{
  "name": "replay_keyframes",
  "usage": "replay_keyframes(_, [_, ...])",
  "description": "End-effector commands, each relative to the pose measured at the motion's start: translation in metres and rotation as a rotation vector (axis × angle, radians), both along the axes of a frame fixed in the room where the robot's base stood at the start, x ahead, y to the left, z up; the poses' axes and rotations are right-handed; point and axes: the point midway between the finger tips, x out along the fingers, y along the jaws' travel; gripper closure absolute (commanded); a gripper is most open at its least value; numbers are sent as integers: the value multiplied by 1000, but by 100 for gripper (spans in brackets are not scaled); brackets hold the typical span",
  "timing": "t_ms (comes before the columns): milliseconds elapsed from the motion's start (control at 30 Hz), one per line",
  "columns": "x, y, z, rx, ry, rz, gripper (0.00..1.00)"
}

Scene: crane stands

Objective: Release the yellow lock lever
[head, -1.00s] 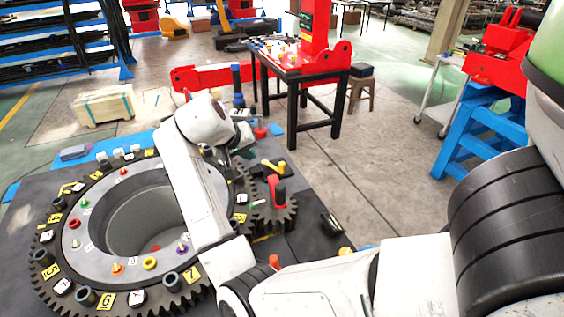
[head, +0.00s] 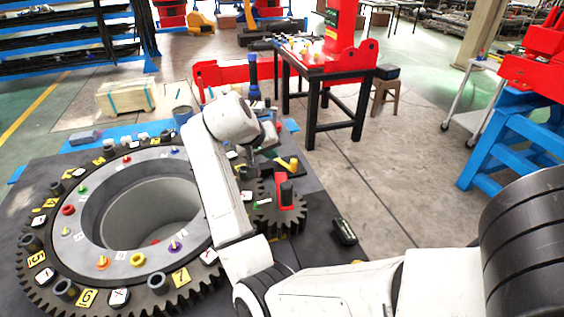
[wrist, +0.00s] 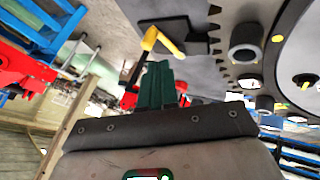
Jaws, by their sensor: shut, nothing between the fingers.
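The yellow lock lever (head: 288,163) sits on a dark plate beside the small gear, right of my gripper in the head view. In the wrist view the lever (wrist: 160,42) is a yellow bar with a dark-ended arm, mounted on a dark block (wrist: 165,20). My gripper (wrist: 158,66) shows there as dark green fingers, shut and empty, pointing toward the lever. The fingertips appear just short of it in the picture; whether they touch is unclear. In the head view my wrist partly hides my gripper (head: 250,165).
The large toothed ring (head: 80,280) with numbered yellow tags and several pegs lies left of my arm. A small gear with a red and black handle (head: 286,192) stands near the lever. A black box (head: 343,232) lies at the right edge. Open floor lies beyond.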

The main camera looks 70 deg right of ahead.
Motion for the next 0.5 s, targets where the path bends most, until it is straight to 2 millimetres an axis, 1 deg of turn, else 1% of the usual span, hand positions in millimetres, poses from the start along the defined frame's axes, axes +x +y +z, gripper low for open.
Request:
replay_keyframes(167, [-3, -10, -13, 3, 3, -1, 100])
replay_keyframes(500, [-10, -44, -60, 3, 3, -1, 100])
